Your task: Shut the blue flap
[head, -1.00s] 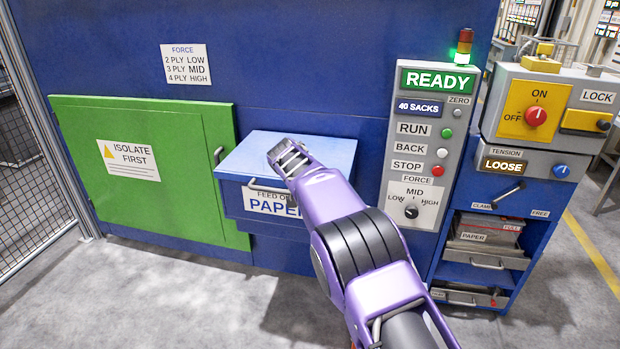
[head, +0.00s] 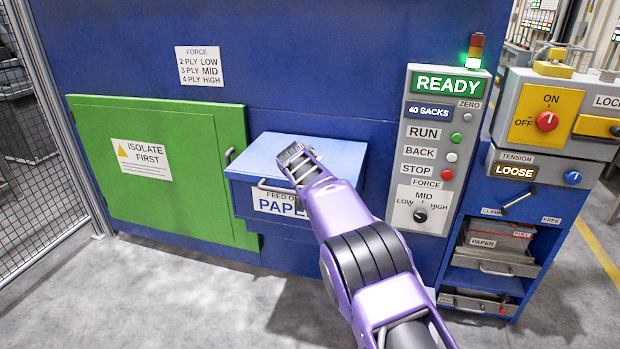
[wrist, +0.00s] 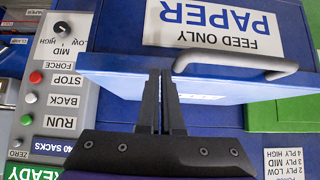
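The blue flap (head: 335,152) juts out from the dark blue machine front, its pale top face up. Its front carries a bar handle and a "FEED ONLY PAPER" label, partly hidden by my arm. It also shows in the wrist view (wrist: 255,92), upside down, with the label and handle (wrist: 235,65). My gripper (head: 287,157) is over the flap's front part, near the handle. In the wrist view its two fingers (wrist: 160,78) are together with nothing seen between them, and overlap the flap's edge. I cannot tell whether they touch it.
A green door (head: 165,170) marked "ISOLATE FIRST" is left of the flap. A grey control panel (head: 432,150) with a READY display stands right, beside a cabinet with switches and drawers (head: 492,250). A mesh fence (head: 40,150) bounds the left. The floor in front is clear.

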